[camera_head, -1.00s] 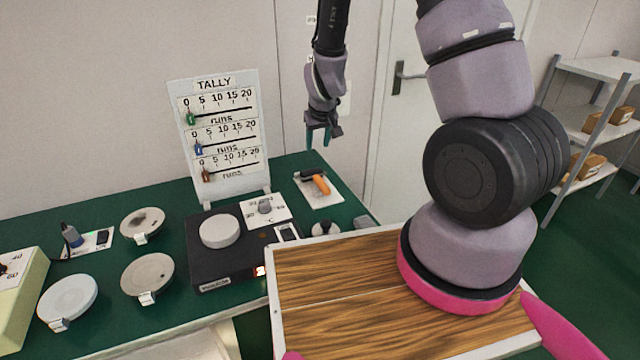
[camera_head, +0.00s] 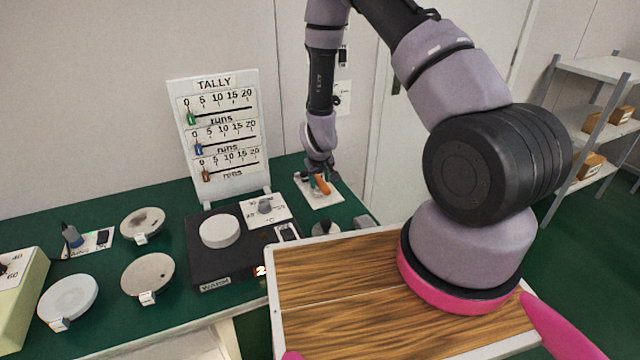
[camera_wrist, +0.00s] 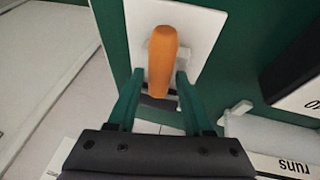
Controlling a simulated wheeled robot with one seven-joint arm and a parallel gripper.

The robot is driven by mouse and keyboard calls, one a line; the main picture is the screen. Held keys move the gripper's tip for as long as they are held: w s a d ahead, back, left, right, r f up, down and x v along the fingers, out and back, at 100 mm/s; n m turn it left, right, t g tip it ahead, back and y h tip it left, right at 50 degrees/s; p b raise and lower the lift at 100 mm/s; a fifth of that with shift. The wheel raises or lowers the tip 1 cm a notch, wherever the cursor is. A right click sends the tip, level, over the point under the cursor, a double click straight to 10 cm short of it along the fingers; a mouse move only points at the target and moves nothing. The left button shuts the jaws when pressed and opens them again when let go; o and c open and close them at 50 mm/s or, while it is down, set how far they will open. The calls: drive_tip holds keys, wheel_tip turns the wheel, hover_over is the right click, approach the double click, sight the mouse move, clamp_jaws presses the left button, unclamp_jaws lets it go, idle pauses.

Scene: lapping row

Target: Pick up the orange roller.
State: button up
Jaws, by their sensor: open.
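The orange roller (camera_head: 322,185) lies on a white card (camera_head: 327,201) at the back right of the green table. In the wrist view the roller (camera_wrist: 162,58) runs lengthwise between the two green fingers. My gripper (camera_head: 316,180) is open and low over the card, with its fingertips on either side of the roller's near part. In the wrist view my gripper (camera_wrist: 156,76) shows gaps between both fingers and the roller. A dark part shows at the roller's near end, partly hidden.
A white tally board (camera_head: 222,135) stands left of my arm. A black warmer box (camera_head: 208,283) with a white disc (camera_head: 220,231) is in front of it. Several round plates stand at the left. A door and wall are behind.

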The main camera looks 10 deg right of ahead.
drive_tip(key=shift+x, duration=1.05)
clamp_jaws()
drive_tip(key=shift+r, duration=0.1)
